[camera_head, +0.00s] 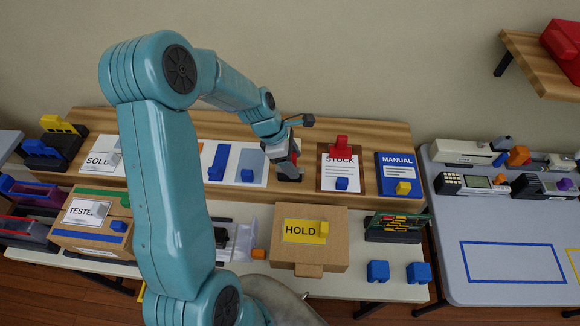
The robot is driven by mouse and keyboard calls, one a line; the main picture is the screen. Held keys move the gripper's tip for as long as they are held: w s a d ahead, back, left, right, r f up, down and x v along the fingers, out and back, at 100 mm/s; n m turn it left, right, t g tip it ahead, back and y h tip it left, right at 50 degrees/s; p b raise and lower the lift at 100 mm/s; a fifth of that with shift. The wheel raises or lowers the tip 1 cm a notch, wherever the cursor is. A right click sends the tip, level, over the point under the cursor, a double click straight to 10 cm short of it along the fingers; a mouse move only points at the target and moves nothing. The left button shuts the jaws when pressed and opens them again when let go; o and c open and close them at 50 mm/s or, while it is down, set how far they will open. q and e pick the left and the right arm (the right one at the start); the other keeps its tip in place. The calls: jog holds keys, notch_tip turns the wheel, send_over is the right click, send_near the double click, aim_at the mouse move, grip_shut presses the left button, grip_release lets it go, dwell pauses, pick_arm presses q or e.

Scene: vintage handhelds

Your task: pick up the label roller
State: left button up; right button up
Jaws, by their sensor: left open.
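My left gripper (288,172) reaches over the wooden back table (400,134), between a grey-blue sheet (251,160) and the STOCK board (327,182). It points down and is open. I cannot make out a label roller for certain; the gripper hides the spot beneath it, and my arm covers part of the tables. A red block-shaped piece (341,146) stands at the top of the STOCK board, right of the gripper and apart from it. My right gripper is not in view.
A blue MANUAL (397,164) lies right of the STOCK board. On the front table are a HOLD box (335,258), a TESTED box (84,242) and blue blocks (377,271). Handheld devices (466,184) stand on the grey right table (450,222), whose front is clear. A wooden shelf (530,55) juts at upper right.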

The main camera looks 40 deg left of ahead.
pick_arm(q)
jog(key=shift+w+f, duration=0.15)
jog(key=shift+f, duration=0.05)
jog(key=shift+d+r, duration=0.1)
jog(key=c, duration=1.1)
jog(key=shift+c, duration=0.2)
jog(key=shift+r, duration=0.1)
notch_tip(320, 180, up, 20)
jog(key=shift+b, duration=0.45)
